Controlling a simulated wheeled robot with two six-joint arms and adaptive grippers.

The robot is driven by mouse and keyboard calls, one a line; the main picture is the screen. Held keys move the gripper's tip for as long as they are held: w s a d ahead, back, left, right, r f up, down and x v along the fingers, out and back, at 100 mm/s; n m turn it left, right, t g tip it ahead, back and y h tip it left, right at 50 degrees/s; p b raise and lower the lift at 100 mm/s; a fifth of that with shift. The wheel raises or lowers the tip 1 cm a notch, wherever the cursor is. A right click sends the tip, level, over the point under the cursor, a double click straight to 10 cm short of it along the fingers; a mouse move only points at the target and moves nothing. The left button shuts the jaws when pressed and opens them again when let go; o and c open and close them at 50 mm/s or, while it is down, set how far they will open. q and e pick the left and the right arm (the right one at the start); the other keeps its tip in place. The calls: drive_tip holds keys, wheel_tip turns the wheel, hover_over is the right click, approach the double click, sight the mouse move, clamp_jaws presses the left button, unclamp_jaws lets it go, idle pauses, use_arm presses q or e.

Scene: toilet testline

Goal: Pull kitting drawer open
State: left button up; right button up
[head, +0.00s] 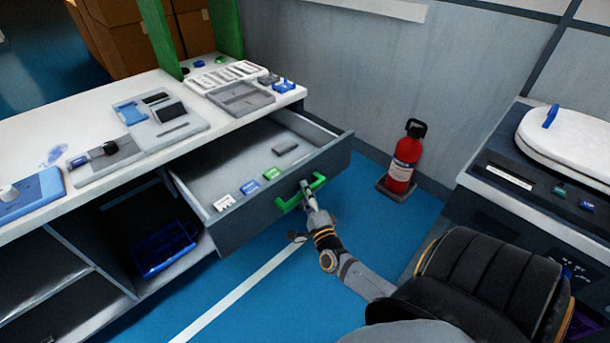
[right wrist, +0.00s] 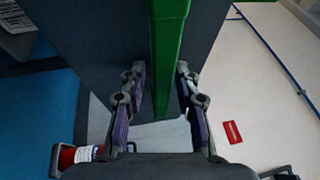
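The kitting drawer (head: 235,185) is pulled out from under the white workbench, its inside showing. Its green handle (head: 301,193) is on the drawer front. My right gripper (head: 308,190) is at the handle. In the right wrist view, the green handle (right wrist: 168,60) lies between the two fingers of my right gripper (right wrist: 162,72), with a narrow gap visible beside it. The fingers are apart. My left gripper is not in view.
Small blue, green and white parts and a grey block (head: 285,149) lie in the drawer. A red fire extinguisher (head: 404,160) stands by the wall to the right. A second bench with a white toilet lid (head: 575,140) is farther right. Blue floor is clear in front.

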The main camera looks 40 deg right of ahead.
drive_tip(key=v, duration=1.2)
idle(0.3)
drive_tip(key=s+a+f+n+g+y, duration=0.25)
drive_tip(key=f+n+g, duration=0.2)
drive_tip(key=f, duration=0.65)
drive_tip(key=s+a+f+n+g+y, duration=0.1)
drive_tip(key=s+f+n+g, duration=0.2)
drive_tip(key=f+n, duration=0.5)
drive_tip(key=s+a+f+n+g+y, duration=0.2)
drive_tip(key=s+f+n+g, duration=0.15)
drive_tip(key=f, duration=0.95)
drive_tip(key=s+f+n+g, duration=0.7)
drive_tip(key=s+f, duration=0.2)
drive_tip(key=s, duration=0.5)
use_arm(q)
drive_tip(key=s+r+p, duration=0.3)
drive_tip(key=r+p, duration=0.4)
drive_tip(key=p, duration=0.1)
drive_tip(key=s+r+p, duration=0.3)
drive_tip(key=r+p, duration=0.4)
drive_tip(key=p, duration=0.1)
drive_tip(key=shift+p, duration=0.4)
use_arm(e)
drive_tip(key=s+r, duration=0.2)
drive_tip(key=r, duration=0.5)
drive_tip(key=s+r, duration=0.3)
drive_tip(key=r, duration=0.3)
drive_tip(key=shift+s+a+r, duration=0.25)
drive_tip(key=shift+s+r, duration=0.05)
drive_tip(key=shift+r, duration=0.1)
